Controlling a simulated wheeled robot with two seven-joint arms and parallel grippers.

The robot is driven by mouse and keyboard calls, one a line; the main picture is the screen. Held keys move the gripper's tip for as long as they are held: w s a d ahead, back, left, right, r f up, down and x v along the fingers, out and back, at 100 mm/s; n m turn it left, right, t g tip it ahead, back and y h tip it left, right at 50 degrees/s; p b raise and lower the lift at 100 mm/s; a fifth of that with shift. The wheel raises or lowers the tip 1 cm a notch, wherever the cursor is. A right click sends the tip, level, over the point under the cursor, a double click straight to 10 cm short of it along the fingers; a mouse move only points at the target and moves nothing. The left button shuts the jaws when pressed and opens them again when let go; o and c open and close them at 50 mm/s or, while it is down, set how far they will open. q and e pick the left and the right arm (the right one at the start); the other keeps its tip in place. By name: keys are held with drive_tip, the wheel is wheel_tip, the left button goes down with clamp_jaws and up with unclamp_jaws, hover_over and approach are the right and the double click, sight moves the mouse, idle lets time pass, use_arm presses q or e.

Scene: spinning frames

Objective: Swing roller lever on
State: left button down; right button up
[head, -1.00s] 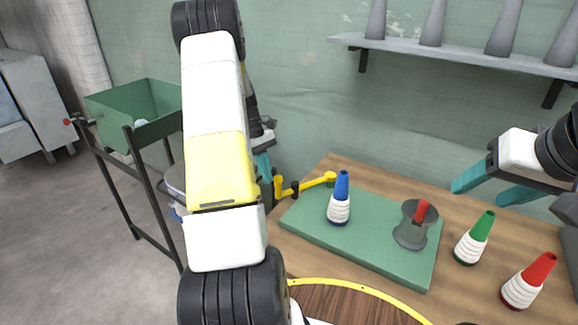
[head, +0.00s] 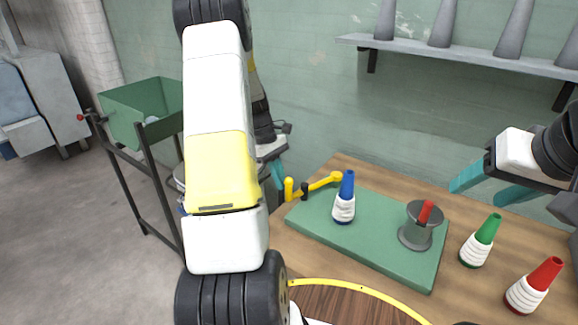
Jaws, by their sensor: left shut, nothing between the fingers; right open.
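The yellow roller lever (head: 322,183) lies at the far left corner of the green board (head: 390,262), with an upright yellow knob at its left end and a black piece along its arm. My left gripper (head: 278,176) is just left of the knob, its teal fingers shut and empty, partly hidden behind my own arm. I cannot tell whether it touches the lever. My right gripper (head: 482,189) is open and empty above the table's right side.
A blue-tipped cone (head: 344,205) and a grey spool with a red peg (head: 416,232) stand on the board. Green-tipped (head: 474,250) and red-tipped (head: 525,297) cones stand right of it. A shelf (head: 460,55) holds grey cones. A green bin (head: 140,105) stands at left.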

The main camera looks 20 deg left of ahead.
use_arm(q)
drive_tip(key=s+d+n, duration=0.1)
drive_tip(key=d+n, duration=0.1)
drive_tip(key=d, duration=0.1)
drive_tip(key=s+d+n+t, duration=0.1)
drive_tip(key=s+d+n, duration=0.1)
drive_tip(key=d, duration=0.2)
drive_tip(key=s+d+n+t, duration=0.1)
drive_tip(key=s+d+n, duration=0.1)
drive_tip(key=d, duration=0.1)
drive_tip(key=shift+s+d, duration=0.15)
drive_tip(key=shift+d, duration=0.2)
drive_tip(key=shift+s+d+n+t, duration=0.15)
drive_tip(key=shift+d+n+t, duration=0.25)
drive_tip(key=shift+d+n, duration=0.3)
use_arm(e)
drive_tip(key=shift+a, duration=0.25)
use_arm(q)
drive_tip(key=shift+d, duration=0.3)
drive_tip(key=shift+a, duration=0.25)
drive_tip(key=s+a+r, duration=0.2)
drive_tip(key=a+r, duration=0.6)
drive_tip(key=r, duration=0.1)
drive_tip(key=shift+r, duration=0.15)
use_arm(e)
drive_tip(key=shift+s+a, duration=0.5)
drive_tip(key=shift+a, duration=0.15)
